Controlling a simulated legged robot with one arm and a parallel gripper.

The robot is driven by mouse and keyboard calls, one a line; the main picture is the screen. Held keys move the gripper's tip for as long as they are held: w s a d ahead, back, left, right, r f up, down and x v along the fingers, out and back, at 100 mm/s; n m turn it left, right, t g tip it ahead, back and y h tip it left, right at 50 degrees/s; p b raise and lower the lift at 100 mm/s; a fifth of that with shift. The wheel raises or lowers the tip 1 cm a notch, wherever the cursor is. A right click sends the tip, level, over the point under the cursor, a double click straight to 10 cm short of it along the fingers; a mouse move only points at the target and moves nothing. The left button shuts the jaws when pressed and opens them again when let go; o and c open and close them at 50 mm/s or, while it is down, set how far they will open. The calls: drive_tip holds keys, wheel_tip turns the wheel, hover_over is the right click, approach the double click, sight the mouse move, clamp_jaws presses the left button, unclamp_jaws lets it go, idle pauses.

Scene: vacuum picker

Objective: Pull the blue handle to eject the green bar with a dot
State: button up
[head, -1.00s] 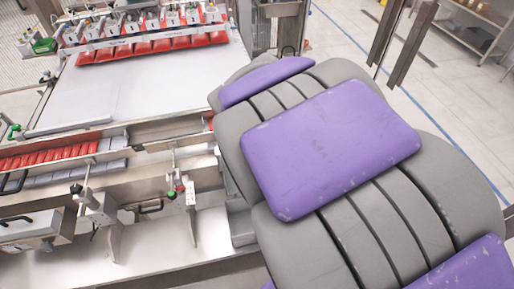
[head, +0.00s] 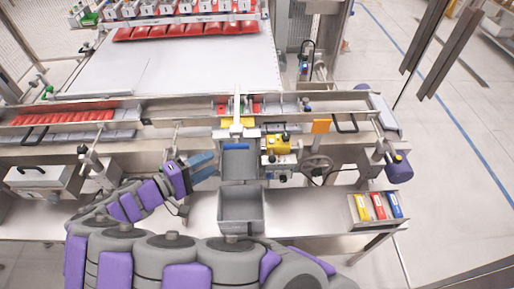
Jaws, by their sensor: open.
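My gripper (head: 208,166) is left of centre in the head view, its two blue-grey fingers apart, pointing right, with nothing visible between them. A small blue strip (head: 237,146) lies at the top of a grey chute, to the right of my gripper and apart from it; I cannot tell whether it is the blue handle. Small green and red pieces (head: 222,109) show behind the white upright at the machine's front rail. They are too small to make out a bar with a dot.
A grey open bin (head: 240,209) stands on the steel shelf below the chute. A yellow block (head: 280,144) and a handwheel (head: 317,165) are right of the chute. A tray of red, yellow and blue boxes (head: 376,206) sits at the shelf's right end. Red packs (head: 62,118) line the left rail.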

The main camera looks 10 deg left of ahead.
drive_tip(key=n+t+y, duration=0.1)
drive_tip(key=n, duration=0.1)
approach(233, 148)
drive_tip(key=shift+m, duration=0.3)
drive_tip(key=b+x, duration=0.1)
drive_tip(key=x, duration=0.2)
drive_tip(key=b+x, duration=0.1)
drive_tip(key=x, duration=0.3)
drive_tip(key=b+x, duration=0.1)
drive_tip(key=x, duration=0.2)
drive_tip(key=shift+w+a+f, duration=0.1)
drive_tip(key=shift+w+f, duration=0.2)
drive_tip(key=shift+f, duration=0.05)
drive_tip(key=shift+w+d+r, duration=0.1)
drive_tip(key=shift+w+d, duration=0.25)
drive_tip(key=shift+d, duration=0.2)
drive_tip(key=shift+a, duration=0.3)
drive_tip(key=c, duration=0.4)
drive_tip(key=shift+s+d, duration=0.1)
drive_tip(key=shift+d, duration=0.05)
clamp_jaws()
